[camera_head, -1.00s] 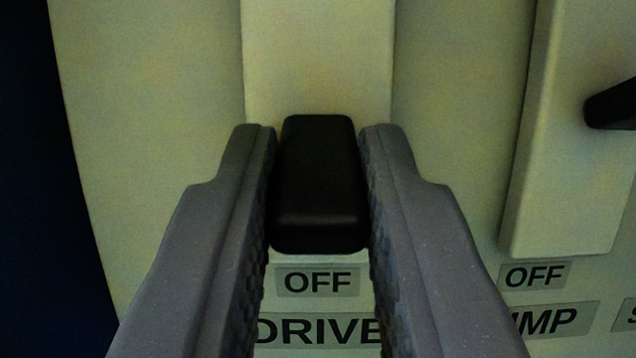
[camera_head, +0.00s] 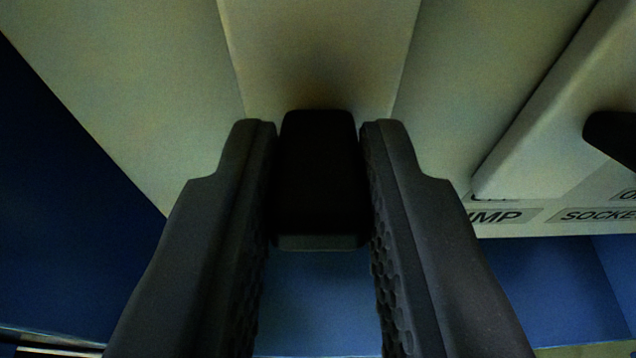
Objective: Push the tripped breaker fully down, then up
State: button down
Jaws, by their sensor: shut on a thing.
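The black breaker lever (camera_head: 318,175) is in the middle of the view, on a cream breaker body (camera_head: 320,45). My gripper (camera_head: 318,130) is shut on the lever, with one grey textured finger on each side of it. The OFF and DRIVE labels under this breaker do not show now; the lever and fingers cover that area. I cannot tell from this angle exactly how far up or down the lever stands.
A second breaker (camera_head: 545,120) with its own black lever (camera_head: 612,137) is to the right. Labels reading IMP (camera_head: 500,217) and SOCKE (camera_head: 600,215) show below it. A blue surface (camera_head: 320,300) lies below and left of the cream panel.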

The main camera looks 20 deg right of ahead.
jog(key=shift+w+r+g+p, duration=0.15)
jog(key=shift+r+g+p, duration=0.45)
jog(key=shift+p, duration=1.05)
jog(key=shift+w+d+g+y+p, duration=0.15)
jog(key=shift+g+y+p, duration=0.15)
jog(key=shift+p, duration=0.25)
jog(key=c, duration=1.3)
grip_release()
jog(key=shift+f, duration=0.1)
jog(key=shift+s+a, duration=0.2)
jog(key=shift+s, duration=0.35)
jog(key=v, duration=1.3)
jog(key=shift+w, duration=0.15)
